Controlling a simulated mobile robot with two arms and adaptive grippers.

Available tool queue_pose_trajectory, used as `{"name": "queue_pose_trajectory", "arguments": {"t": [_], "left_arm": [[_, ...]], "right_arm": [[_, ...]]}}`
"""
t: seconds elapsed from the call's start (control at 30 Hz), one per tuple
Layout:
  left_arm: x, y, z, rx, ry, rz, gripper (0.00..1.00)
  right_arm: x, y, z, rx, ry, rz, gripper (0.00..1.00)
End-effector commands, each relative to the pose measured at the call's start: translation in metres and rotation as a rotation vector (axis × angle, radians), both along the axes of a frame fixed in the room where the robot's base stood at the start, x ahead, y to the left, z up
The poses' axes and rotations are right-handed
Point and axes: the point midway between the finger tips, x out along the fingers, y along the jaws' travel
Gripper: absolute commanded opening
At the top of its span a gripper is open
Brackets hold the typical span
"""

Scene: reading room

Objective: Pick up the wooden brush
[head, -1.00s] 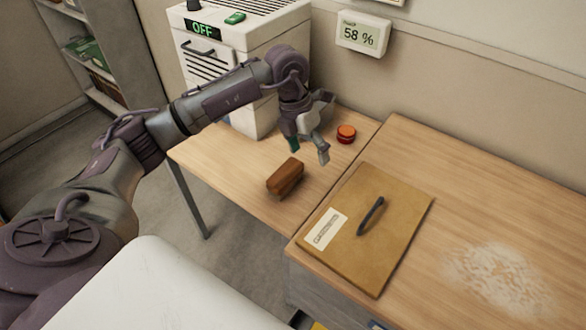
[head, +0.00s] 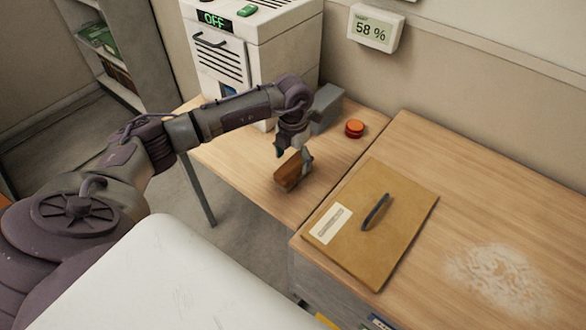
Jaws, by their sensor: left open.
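The wooden brush (head: 289,173) is a brown block on the left table, near its front edge. My left gripper (head: 293,155) is open and low over the brush, pointing down. One finger shows at the brush's right end and the other behind its far left side. I cannot tell whether the fingers touch it. My right gripper is not in view.
A white machine (head: 252,50) reading OFF stands behind, with a grey box (head: 327,105) and an orange-red round item (head: 354,128) nearby. On the right table lie a brown folder (head: 405,225) with a dark handle-like item (head: 375,211) and pale residue (head: 497,277).

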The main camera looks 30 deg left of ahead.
Motion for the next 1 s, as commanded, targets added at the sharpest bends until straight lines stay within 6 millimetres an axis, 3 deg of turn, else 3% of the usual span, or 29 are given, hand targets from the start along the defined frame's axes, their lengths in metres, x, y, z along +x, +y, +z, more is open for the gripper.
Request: {"name": "queue_pose_trajectory", "arguments": {"t": [0.2,0.43,0.83,1.0], "left_arm": [[0.000,0.000,-0.023,-0.001,0.001,-0.001,0.81],[0.000,0.000,-0.025,-0.001,-0.001,-0.001,0.81],[0.000,0.000,-0.024,-0.001,-0.001,-0.001,0.15],[0.000,0.000,-0.024,-0.001,-0.002,-0.001,0.12]], "right_arm": [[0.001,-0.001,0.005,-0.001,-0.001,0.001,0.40],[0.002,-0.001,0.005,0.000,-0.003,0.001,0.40],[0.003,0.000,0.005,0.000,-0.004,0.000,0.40],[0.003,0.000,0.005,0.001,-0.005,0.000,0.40]]}}
